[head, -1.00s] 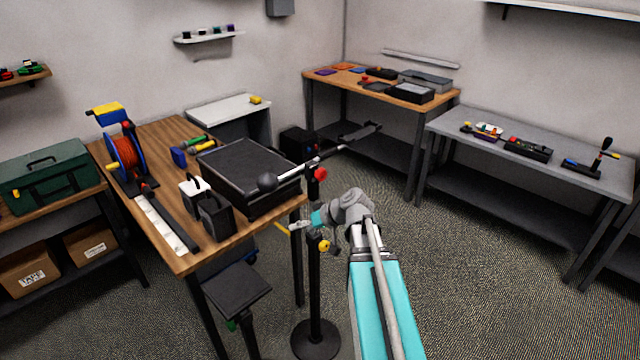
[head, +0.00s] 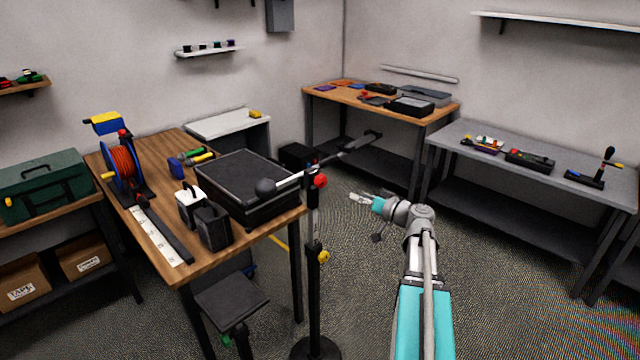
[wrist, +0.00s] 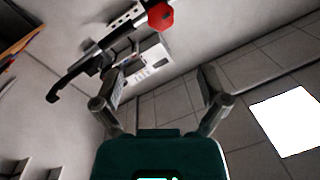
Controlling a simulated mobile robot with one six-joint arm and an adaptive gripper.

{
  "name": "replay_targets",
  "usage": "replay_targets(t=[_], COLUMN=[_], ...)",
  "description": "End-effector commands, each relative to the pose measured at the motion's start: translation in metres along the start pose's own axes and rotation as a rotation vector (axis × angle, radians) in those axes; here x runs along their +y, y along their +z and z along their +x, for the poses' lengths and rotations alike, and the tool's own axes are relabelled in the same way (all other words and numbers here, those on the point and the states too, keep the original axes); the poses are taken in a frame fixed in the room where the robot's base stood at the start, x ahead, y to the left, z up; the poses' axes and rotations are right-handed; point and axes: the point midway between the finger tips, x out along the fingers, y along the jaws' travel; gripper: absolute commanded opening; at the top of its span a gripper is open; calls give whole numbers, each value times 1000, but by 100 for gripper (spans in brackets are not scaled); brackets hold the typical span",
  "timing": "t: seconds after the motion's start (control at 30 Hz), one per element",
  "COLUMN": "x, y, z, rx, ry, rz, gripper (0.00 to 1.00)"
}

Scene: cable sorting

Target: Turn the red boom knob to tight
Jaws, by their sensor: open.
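The red boom knob (head: 320,181) sits on top of a black upright stand (head: 314,225), where a grey boom arm (head: 345,151) crosses it. A dark ball is at the boom's left end. In the wrist view the red knob (wrist: 160,17) shows at the top, above and between the fingers, with the boom beside it. My gripper (head: 354,197) is to the right of the stand and a little lower in the head picture, apart from the knob. In the wrist view my gripper (wrist: 165,85) is open, with nothing between its fingers.
A yellow knob (head: 323,257) is lower on the stand. A wooden table (head: 190,262) at left holds a black case (head: 243,182), a cable reel (head: 124,163) and small containers. A grey bench (head: 590,186) stands at right. Floor between is open.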

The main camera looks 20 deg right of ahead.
Motion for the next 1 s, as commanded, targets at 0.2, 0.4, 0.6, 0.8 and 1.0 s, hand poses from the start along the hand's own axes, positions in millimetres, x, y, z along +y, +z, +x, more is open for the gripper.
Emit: replay_targets(t=[0.2,0.4,0.6,0.8,1.0], x=[0,0,0,0,0], y=[0,1,1,1,1], z=[2,12,33,61,90], rx=[-2,-3,-4,-4,-4], ry=[-1,-3,-4,-5,-4], rz=[1,1,1,1,1], gripper=[93,93,93,93,93])
